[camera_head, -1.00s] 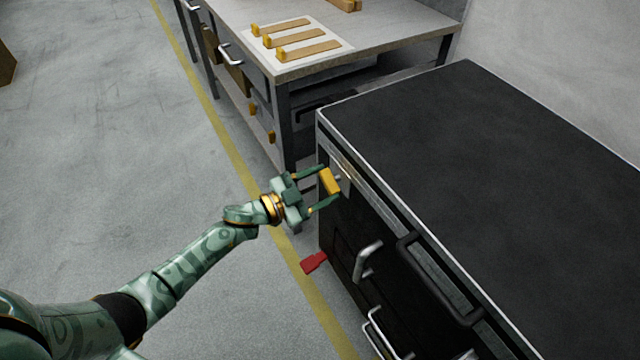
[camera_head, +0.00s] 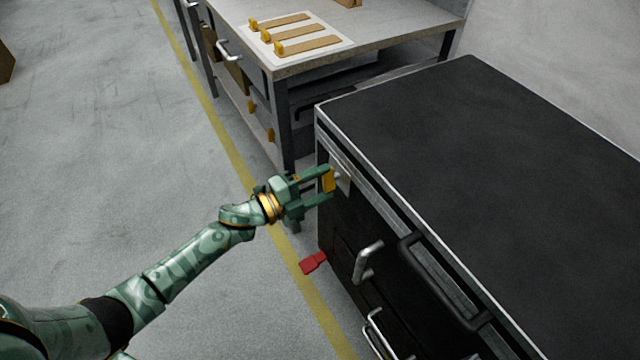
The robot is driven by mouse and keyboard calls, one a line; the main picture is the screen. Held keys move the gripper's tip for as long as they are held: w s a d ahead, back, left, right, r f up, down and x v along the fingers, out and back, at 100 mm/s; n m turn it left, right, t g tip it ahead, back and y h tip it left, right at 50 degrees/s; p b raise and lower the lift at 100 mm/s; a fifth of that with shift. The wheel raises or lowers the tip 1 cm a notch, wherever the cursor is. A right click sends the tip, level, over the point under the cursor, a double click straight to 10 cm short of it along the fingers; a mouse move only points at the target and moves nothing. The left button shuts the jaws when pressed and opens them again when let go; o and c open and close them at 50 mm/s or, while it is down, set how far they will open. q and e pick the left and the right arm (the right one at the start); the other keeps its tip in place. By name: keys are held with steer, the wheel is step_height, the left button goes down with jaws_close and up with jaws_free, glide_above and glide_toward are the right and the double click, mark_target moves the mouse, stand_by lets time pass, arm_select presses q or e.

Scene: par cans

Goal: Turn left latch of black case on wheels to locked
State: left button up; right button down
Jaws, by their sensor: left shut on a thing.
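The black case (camera_head: 480,130) with a metal-edged lid stands on the right. Its left latch has a yellow handle (camera_head: 328,180) in front of a small metal plate (camera_head: 343,182) near the case's left front corner. My left gripper (camera_head: 325,185) reaches in from the left and is shut on the yellow latch handle, with one finger above it and one below. The fingers partly hide the handle, and its exact angle is hard to tell. The case's wheels are not clearly visible. My right gripper is not in view.
A black handle (camera_head: 440,285) and a silver handle (camera_head: 366,262) stick out from the case front. A red pedal-like piece (camera_head: 313,262) sits low at its left. A grey workbench (camera_head: 390,40) with yellow-ended wooden pieces stands behind.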

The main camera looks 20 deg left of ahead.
arm_select(q)
steer(key=shift+f+m, duration=0.2)
steer(key=shift+m, duration=0.9)
steer(key=shift+b, duration=0.3)
steer(key=o, duration=1)
steer(key=shift+r, duration=0.1)
steer(key=shift+s+a, duration=0.1)
steer(key=shift+s, duration=0.05)
